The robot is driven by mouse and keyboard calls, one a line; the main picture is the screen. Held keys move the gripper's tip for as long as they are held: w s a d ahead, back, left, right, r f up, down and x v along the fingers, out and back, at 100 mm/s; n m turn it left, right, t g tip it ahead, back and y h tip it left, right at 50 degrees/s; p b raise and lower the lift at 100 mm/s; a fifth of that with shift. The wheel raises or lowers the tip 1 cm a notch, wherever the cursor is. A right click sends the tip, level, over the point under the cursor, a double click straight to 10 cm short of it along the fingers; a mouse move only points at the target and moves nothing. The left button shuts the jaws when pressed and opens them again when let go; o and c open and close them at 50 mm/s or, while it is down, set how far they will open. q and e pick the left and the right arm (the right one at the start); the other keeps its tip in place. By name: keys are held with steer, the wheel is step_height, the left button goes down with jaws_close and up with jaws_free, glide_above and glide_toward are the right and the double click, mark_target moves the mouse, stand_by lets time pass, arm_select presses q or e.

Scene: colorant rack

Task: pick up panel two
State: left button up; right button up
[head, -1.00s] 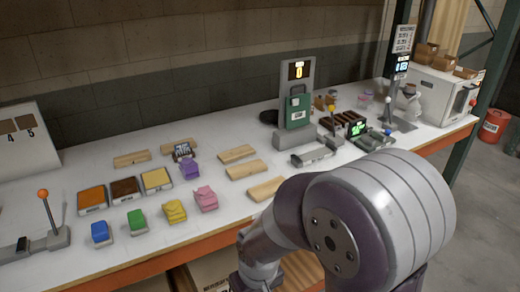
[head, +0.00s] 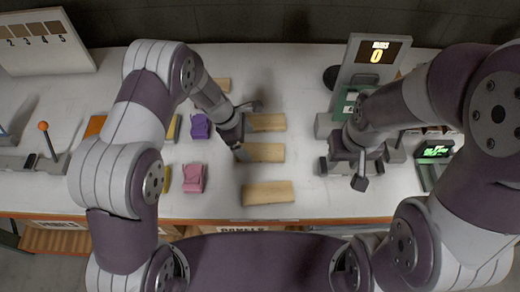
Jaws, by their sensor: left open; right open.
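Several plain wooden panels lie on the white table: an upper one (head: 268,122), a middle one (head: 265,153) and a lower one (head: 268,193) in a column, plus another (head: 222,84) further back, partly hidden by my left arm. I can read no number on them, so I cannot tell which is panel two. My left gripper (head: 247,131) is open and empty at the left ends of the upper and middle panels, with one finger near each. Whether it touches them is unclear. My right gripper (head: 358,170) is open, further right near a grey fixture, away from the panels.
A pink pouch (head: 194,178) and a purple pouch (head: 199,125) sit left of the panels. A lever with an orange knob (head: 45,128) is at left. The table's front edge lies just below the lower panel.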

mark_target(257, 151)
arm_select(q)
steer(key=x, duration=0.2)
steer(key=p+x, duration=0.1)
steer(key=x, duration=0.1)
steer(key=w+p+x, duration=0.1)
steer(key=x, duration=0.1)
steer(key=shift+d, duration=0.2)
steer(key=shift+f, duration=0.3)
steer(key=shift+s, duration=0.2)
steer(key=shift+r, duration=0.1)
steer(key=shift+c, duration=1.2)
steer(key=shift+w, duration=0.15)
steer(key=c, duration=0.9)
steer(key=shift+c, duration=0.2)
arm_select(e)
steer(key=shift+w+d+r, duration=0.25)
steer(key=shift+w+r, duration=0.45)
steer(key=shift+r, duration=0.2)
